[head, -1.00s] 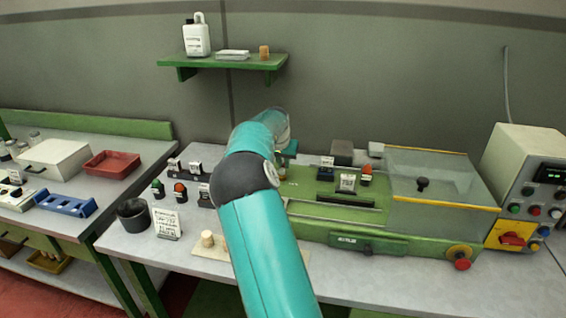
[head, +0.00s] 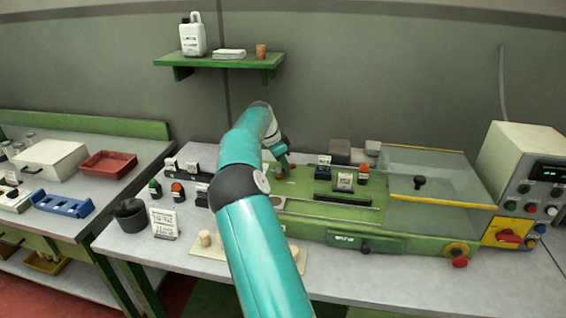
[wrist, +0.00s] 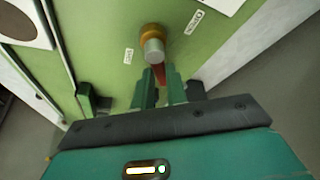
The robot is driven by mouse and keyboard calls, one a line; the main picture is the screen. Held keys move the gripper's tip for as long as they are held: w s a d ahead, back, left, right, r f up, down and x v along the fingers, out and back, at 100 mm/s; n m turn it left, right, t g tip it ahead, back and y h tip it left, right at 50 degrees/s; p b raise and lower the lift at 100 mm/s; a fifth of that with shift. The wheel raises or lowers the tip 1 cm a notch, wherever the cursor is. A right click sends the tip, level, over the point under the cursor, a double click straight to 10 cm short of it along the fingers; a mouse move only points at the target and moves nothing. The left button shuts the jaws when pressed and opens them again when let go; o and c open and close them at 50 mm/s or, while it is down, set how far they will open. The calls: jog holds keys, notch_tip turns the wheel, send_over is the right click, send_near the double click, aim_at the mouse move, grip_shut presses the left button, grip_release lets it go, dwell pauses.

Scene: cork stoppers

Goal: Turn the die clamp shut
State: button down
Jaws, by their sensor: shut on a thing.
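The die clamp (wrist: 152,42) shows in the wrist view as a round grey-topped post on a brass-coloured base, set on the green machine (wrist: 100,30). Its short red lever (wrist: 159,74) points down the picture from the post. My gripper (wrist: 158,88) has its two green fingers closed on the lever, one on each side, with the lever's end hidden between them. One small white label lies left of the post and another lies up to its right; I cannot read them surely. In the head view my gripper (head: 284,167) is low at the machine's left end.
Stamping dies stand on the machine (head: 345,181) right of my gripper and on the bench to its left. A clear cover (head: 435,178) spans the machine's right part. A black cup (head: 131,214) and a cork on a board (head: 205,238) stand in front.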

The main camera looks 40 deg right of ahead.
jog(key=m, duration=0.1)
jog(key=m+g, duration=0.1)
jog(key=m, duration=0.1)
jog(key=shift+s+y, duration=0.2)
jog(key=shift+y, duration=0.1)
jog(key=shift+s+a+m+g+y, duration=0.15)
jog(key=shift+m+g+y, duration=0.15)
jog(key=shift+m, duration=0.65)
jog(key=shift+s+a+m+g+y, duration=0.1)
jog(key=shift+a+m+g+y, duration=0.15)
jog(key=shift+m, duration=0.7)
jog(key=c, duration=1.4)
grip_release()
jog(key=shift+d+r, duration=0.1)
